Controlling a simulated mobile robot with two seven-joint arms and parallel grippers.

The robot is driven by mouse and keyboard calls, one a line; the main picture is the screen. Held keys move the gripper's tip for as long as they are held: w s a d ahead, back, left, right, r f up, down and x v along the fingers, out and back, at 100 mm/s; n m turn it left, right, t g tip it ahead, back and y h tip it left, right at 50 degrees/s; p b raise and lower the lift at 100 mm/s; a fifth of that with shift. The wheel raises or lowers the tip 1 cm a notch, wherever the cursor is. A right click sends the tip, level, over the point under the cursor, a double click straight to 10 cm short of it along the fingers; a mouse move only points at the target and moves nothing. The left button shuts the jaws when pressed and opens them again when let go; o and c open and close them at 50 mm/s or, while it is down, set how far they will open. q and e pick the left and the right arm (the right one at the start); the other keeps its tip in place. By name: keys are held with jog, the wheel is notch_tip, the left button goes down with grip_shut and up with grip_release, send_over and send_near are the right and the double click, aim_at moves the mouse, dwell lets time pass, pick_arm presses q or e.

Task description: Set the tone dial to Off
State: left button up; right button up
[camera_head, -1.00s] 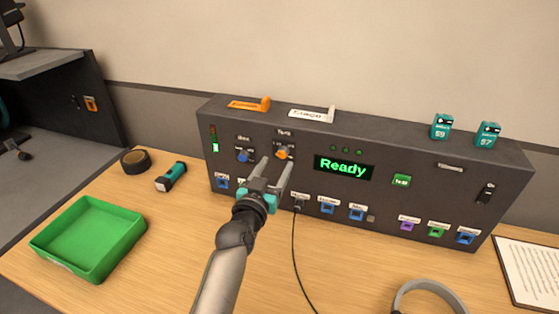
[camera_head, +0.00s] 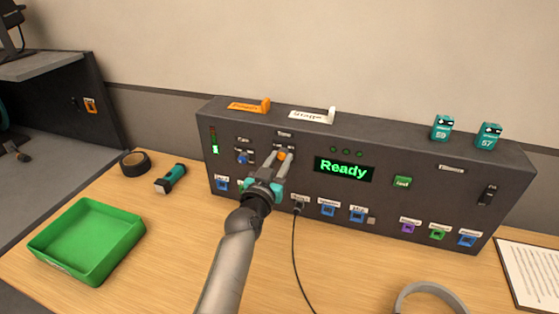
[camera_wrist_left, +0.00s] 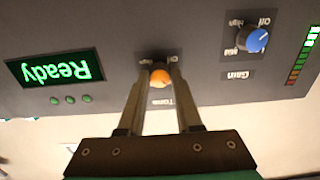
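The orange tone dial (camera_head: 285,156) is on the front of the dark console (camera_head: 385,160), right of the blue gain dial (camera_head: 243,157). My left gripper (camera_head: 282,154) reaches the panel with one finger on each side of the tone dial. In the left wrist view the orange dial (camera_wrist_left: 160,77) sits between the fingertips (camera_wrist_left: 160,70), which look closed against its sides. The "Tone" label and small scale marks show beside it, partly covered by the fingers. The dial's pointer is hard to make out. My right gripper is not in view.
A green "Ready" display (camera_head: 343,169) is right of the dial. Coloured sockets line the console's lower front, with a black cable (camera_head: 295,240) plugged in. A green tray (camera_head: 88,240), a flashlight (camera_head: 171,178) and a tape roll (camera_head: 135,162) lie left.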

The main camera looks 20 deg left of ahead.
pick_arm(q)
grip_shut()
jog(key=shift+n, duration=0.3)
jog(key=n+p, duration=0.1)
jog(key=n, duration=0.1)
jog(key=shift+n, duration=0.4)
jog(key=n+p, duration=0.1)
jog(key=n, duration=0.2)
jog(key=shift+n, duration=0.4)
jog(key=n+p, duration=0.1)
jog(key=n, duration=0.4)
jog(key=shift+d, duration=0.1)
jog(key=n, duration=0.5)
jog(key=shift+n, duration=0.4)
